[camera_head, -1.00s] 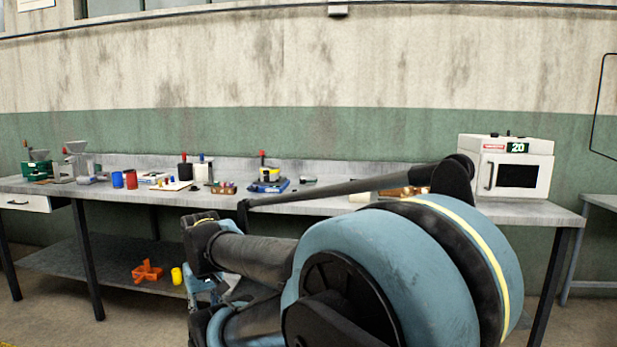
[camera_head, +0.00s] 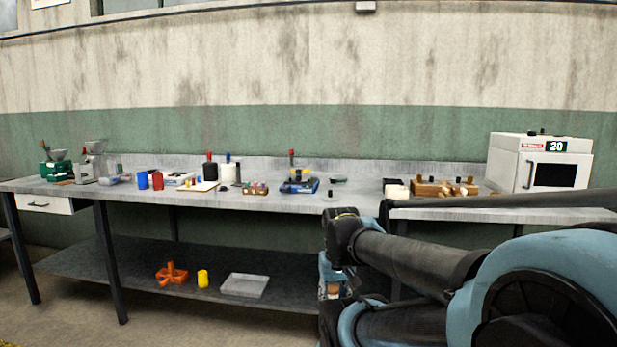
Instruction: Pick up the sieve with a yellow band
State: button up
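I cannot make out a sieve with a yellow band for certain. A small item with a yellow part (camera_head: 298,176) is on the blue device (camera_head: 299,186) in the middle of the bench, but it is too small to name. A yellow cylinder (camera_head: 203,278) stands on the lower shelf; it does not look clearly like a sieve. My arm is folded at the lower right, and I cannot make out any gripper fingers.
The long grey bench (camera_head: 275,202) holds green (camera_head: 56,172) and grey (camera_head: 93,165) machines, blue (camera_head: 142,180) and red (camera_head: 158,181) cups, wooden blocks (camera_head: 430,188) and a white oven (camera_head: 508,167). The shelf (camera_head: 110,262) below holds an orange object (camera_head: 171,274) and a grey tray (camera_head: 244,286).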

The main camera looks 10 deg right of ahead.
aim_at(300, 171)
jog(key=z, duration=0.1)
jog(key=i, duration=1)
jog(key=u, duration=0.1)
